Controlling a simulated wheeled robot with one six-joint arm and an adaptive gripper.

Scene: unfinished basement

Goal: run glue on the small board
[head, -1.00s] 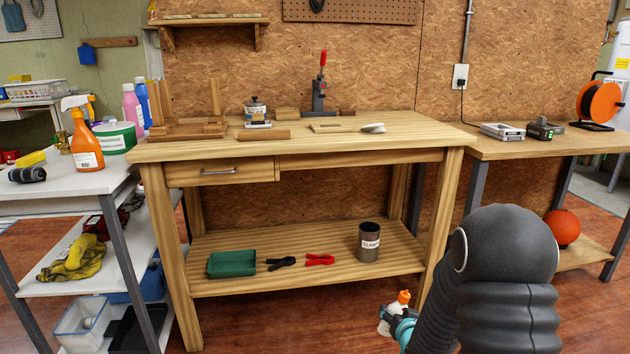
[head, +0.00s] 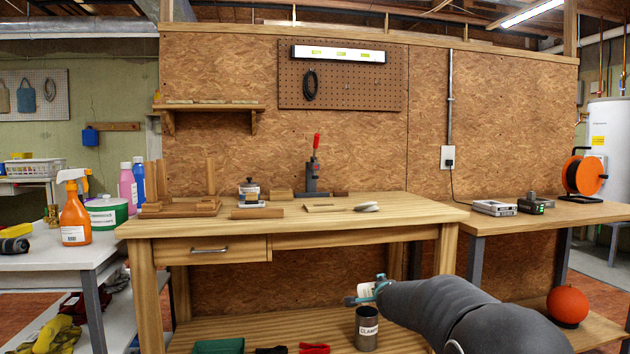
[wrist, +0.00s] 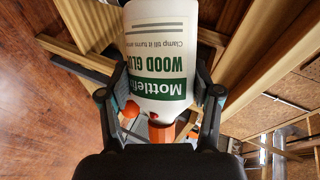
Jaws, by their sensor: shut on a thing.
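My gripper (head: 368,291) is shut on a white wood glue bottle (wrist: 160,60) with a green label band and an orange nozzle (wrist: 165,132). The bottle's lettering is upside down in the wrist view. In the head view the bottle (head: 366,289) is partly hidden by the gripper, in front of the workbench (head: 300,229) and below its top. A thin, light board (head: 325,208) lies flat on the bench top. A thicker wooden block (head: 257,214) lies left of it. I cannot tell for certain which piece is the small board.
A dark can (head: 367,325) stands on the lower shelf below my gripper. The bench's front right top is clear.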

